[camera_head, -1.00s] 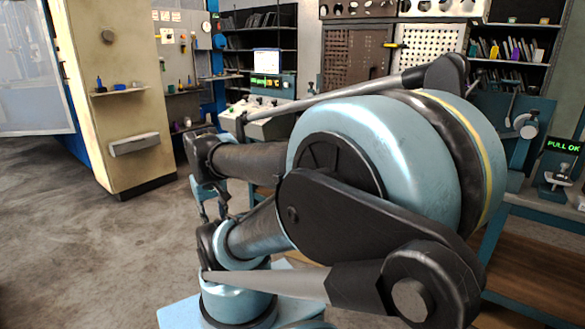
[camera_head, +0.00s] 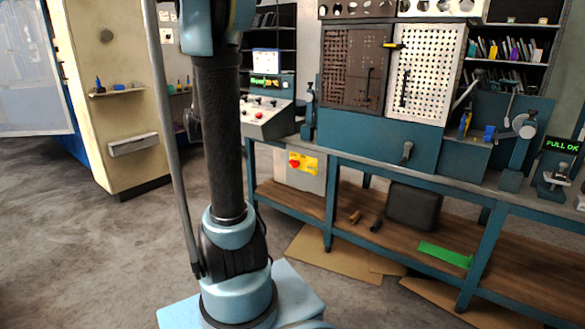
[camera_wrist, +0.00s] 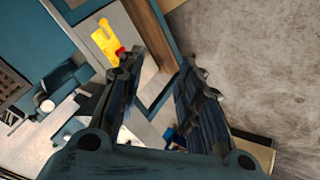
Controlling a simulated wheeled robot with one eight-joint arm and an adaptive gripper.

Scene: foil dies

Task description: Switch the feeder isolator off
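The likely feeder isolator is a yellow plate (camera_head: 309,165) with a red knob (camera_head: 294,164). It sits on a pale grey box under the left part of the bench in the head view. In the wrist view the yellow plate (camera_wrist: 103,40) is at the upper left, with the red knob (camera_wrist: 120,50) just beside the left fingertip. I cannot tell the knob's position. My gripper (camera_wrist: 161,60) is open, with a clear gap between its dark fingers. Whether the left finger touches the knob cannot be told. The gripper is not clearly seen in the head view.
A teal workbench (camera_head: 455,190) with a wooden lower shelf (camera_head: 385,232) runs along the right. A cream cabinet (camera_head: 110,60) is at left. Cardboard (camera_head: 335,258) lies on the floor; the floor at left is clear.

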